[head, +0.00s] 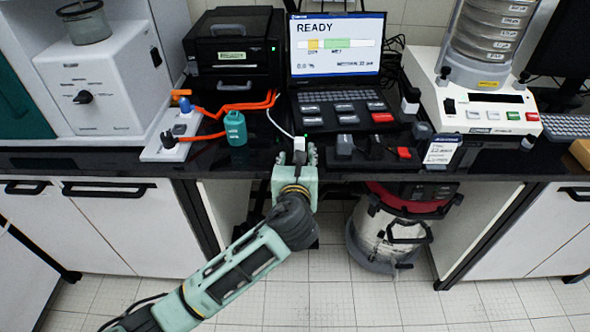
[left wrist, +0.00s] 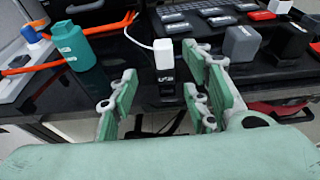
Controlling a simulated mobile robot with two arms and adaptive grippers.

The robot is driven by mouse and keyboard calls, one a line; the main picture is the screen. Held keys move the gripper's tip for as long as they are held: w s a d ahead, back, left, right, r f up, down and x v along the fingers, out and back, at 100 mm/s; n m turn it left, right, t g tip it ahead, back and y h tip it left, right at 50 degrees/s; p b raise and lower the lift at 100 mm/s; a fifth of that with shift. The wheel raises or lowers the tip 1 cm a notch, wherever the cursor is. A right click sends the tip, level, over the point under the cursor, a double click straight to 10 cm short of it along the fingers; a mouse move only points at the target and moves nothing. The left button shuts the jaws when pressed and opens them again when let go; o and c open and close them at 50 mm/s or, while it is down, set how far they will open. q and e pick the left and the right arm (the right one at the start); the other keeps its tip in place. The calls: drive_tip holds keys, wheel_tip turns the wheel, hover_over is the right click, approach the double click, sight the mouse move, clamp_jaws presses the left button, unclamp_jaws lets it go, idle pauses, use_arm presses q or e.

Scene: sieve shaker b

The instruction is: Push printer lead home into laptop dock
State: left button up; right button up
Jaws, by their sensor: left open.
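The printer lead is a thin white cable ending in a white plug (head: 299,144), which also shows in the left wrist view (left wrist: 163,52). The plug stands upright at the bench's front edge, directly above a small black part with a white label (left wrist: 166,78). I cannot tell whether this black part is the laptop dock, or how deep the plug sits. My left gripper (head: 296,157) is open and reaches in from the front. In the left wrist view its fingers (left wrist: 160,80) stand on either side of the plug's line, apart from it. My right gripper is not in view.
A teal bottle (head: 236,128) and orange hoses (head: 240,105) are left of the plug. The laptop (head: 337,45) reads READY behind it. Grey and black blocks (head: 344,145) stand to the right. A sieve shaker (head: 485,105) is farther right. A vacuum (head: 388,240) stands below the bench.

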use_arm(q)
drive_tip(key=v, duration=0.5)
drive_tip(key=shift+s, duration=0.3)
